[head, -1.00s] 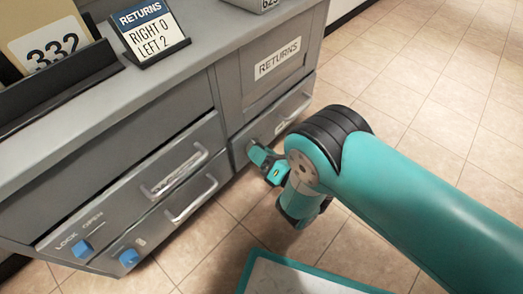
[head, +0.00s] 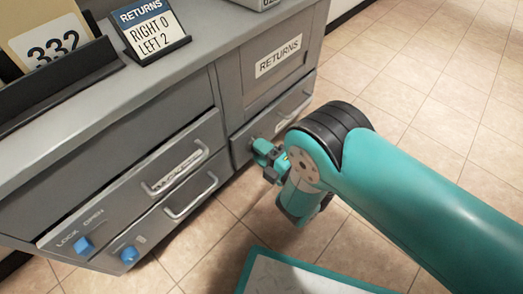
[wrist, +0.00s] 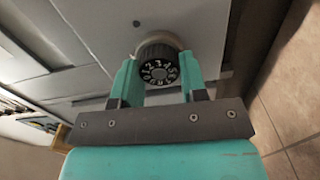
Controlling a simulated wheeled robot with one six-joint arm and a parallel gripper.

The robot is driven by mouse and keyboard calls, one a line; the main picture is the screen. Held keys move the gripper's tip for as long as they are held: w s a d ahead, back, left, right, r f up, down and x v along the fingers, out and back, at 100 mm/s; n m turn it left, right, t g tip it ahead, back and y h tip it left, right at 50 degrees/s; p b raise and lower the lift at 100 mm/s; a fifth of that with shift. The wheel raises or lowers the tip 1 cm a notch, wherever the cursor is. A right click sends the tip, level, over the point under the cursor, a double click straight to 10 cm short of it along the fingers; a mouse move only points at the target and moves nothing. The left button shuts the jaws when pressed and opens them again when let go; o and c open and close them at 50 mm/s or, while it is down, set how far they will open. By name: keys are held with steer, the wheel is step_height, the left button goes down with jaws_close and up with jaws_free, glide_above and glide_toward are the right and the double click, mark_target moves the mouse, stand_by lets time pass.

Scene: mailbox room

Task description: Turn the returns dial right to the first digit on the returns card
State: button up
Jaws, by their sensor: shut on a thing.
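The returns card (head: 147,30) stands on the cabinet top and reads RIGHT 0, LEFT 2. The returns dial (wrist: 158,72) is a dark round knob with white digits on the grey drawer front. In the wrist view, digits around 2, 3 and 4 are at its upper side. The index mark it is read against is not clear. My gripper (wrist: 160,78) has its teal fingers on both sides of the dial, shut on it. In the head view, my gripper (head: 266,154) is at the drawer front and largely hides the dial.
The RETURNS door (head: 278,57) is above the dial's drawer. Drawers with handles (head: 190,197) and blue knobs (head: 84,246) are at left. Tiled floor (head: 420,110) is open at right.

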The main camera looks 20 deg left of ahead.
steer(key=shift+w+a+r+m, duration=0.1)
steer(key=shift+m, duration=0.3)
steer(key=o, duration=0.9)
steer(key=shift+p+v, duration=8.8)
steer(key=shift+p, duration=2.3)
